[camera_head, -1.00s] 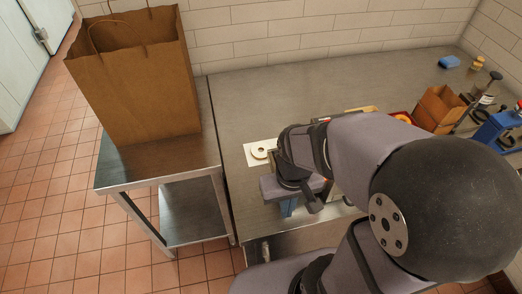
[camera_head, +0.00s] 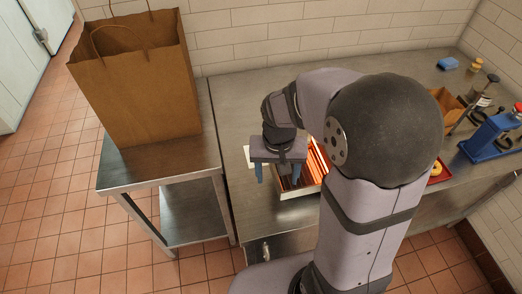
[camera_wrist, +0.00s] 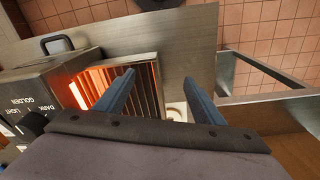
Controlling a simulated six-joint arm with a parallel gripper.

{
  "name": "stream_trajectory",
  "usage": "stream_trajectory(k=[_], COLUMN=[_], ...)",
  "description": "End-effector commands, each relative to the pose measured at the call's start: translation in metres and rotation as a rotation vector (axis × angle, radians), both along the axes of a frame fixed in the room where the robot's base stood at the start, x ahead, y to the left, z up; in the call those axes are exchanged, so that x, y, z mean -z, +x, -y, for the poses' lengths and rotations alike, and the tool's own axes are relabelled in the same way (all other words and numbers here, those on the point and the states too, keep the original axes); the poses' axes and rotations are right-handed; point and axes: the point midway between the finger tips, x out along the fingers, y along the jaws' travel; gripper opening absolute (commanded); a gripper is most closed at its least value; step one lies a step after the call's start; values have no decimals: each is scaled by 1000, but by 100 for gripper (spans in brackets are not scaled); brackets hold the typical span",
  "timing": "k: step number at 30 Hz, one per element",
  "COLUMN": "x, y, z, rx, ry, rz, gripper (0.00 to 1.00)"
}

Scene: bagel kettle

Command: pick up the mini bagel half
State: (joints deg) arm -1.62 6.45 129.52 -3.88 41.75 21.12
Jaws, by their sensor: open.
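The mini bagel half shows only as a small pale piece (camera_wrist: 175,112) in the wrist view, between my fingers and mostly cut off by my gripper body. In the head view it is hidden behind my gripper. A white paper sheet (camera_head: 247,152) lies on the steel counter, its left edge showing beside my gripper. My gripper (camera_head: 277,181) is open and empty, its two blue fingers pointing down beside the toaster. In the wrist view my gripper (camera_wrist: 160,76) has its fingers spread wide, with the left one over the toaster's rack.
A toaster (camera_wrist: 42,88) with a glowing opening and wire rack (camera_wrist: 145,92) stands close beside my gripper. A large paper bag (camera_head: 135,85) stands on the left side table. A red tray (camera_head: 436,179) and a blue rack (camera_head: 490,140) are at right. The back-left counter is clear.

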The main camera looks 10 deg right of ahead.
Motion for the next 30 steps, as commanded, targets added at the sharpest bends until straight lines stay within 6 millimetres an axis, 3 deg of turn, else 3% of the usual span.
stream_trajectory(k=[1, 6, 9, 13, 21, 30], x=[-5, -4, 1, 9, 33, 41], y=[24, 101, 139, 174, 178, 178], z=[-1, -4, -8, -11, -9, -8], rx=[64, 320, 457, 592, 846, 889], ry=[-7, -24, -27, -25, -23, -24], rz=[9, 69, 105, 144, 82, 72], gripper=[63, 63, 63, 63, 63, 63])
